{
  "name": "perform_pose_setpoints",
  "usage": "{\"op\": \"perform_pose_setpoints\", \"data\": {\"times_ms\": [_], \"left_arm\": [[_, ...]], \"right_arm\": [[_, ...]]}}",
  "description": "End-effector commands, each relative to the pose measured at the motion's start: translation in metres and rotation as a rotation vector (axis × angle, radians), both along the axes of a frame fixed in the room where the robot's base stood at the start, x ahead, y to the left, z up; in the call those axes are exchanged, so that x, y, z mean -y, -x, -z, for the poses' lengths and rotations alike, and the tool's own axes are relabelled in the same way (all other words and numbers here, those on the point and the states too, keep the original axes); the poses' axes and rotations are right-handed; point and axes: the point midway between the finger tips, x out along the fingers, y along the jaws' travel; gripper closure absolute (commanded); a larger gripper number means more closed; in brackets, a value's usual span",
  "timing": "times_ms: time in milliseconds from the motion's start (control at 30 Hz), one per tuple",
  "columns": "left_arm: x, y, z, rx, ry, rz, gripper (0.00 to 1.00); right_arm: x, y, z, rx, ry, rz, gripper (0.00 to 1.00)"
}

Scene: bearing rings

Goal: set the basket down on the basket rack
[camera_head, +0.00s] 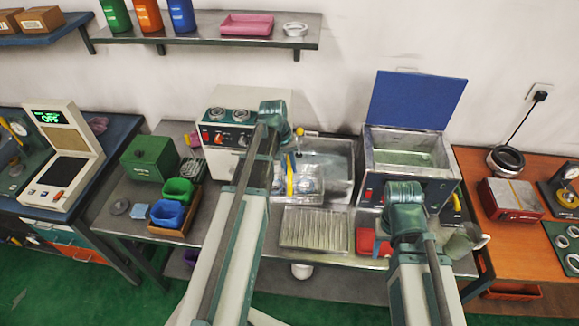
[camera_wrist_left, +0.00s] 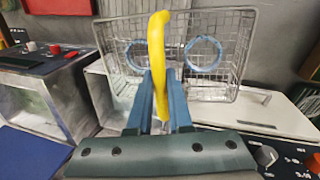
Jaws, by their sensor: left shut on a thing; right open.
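The wire basket (camera_head: 310,181) hangs at the sink, in front of my left gripper (camera_head: 287,158). Its yellow handle (camera_head: 290,178) is between the left fingers. In the left wrist view the yellow handle (camera_wrist_left: 158,65) stands between the blue fingers (camera_wrist_left: 160,105), which are shut on it. The wire basket (camera_wrist_left: 245,45) there holds two bearing rings (camera_wrist_left: 203,53). A ribbed metal tray (camera_head: 316,228), which looks like the basket rack, lies in front of the sink with nothing on it. My right gripper (camera_head: 381,232) is open near a red box, partly hidden by its arm.
The metal sink (camera_head: 340,160) is behind the ribbed tray. To the right stands an open tank with a blue lid (camera_head: 417,100). A red box (camera_head: 366,241) and a glass jug (camera_head: 464,242) are near the front right. Green and blue bins (camera_head: 168,213) stand left.

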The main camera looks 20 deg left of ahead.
Motion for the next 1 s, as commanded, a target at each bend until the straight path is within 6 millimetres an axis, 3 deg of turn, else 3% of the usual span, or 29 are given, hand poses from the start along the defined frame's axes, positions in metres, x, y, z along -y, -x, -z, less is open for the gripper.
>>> {"op": "perform_pose_setpoints", "data": {"times_ms": [167,433,767,1000], "left_arm": [[0.0,0.0,0.0,0.0,0.0,0.0,1.0],[0.017,0.001,0.011,0.0,0.0,0.022,1.0],[0.058,0.007,0.037,0.001,0.0,0.079,1.0],[0.1,0.016,0.061,0.0,0.0,0.138,1.0]], "right_arm": [[0.0,0.0,0.0,0.0,0.0,0.0,0.5],[0.0,0.0,0.011,0.0,0.0,0.0,0.5],[0.0,0.0,0.037,0.0,0.0,0.0,0.5],[0.0,0.0,0.061,0.0,0.0,0.0,0.5]]}}
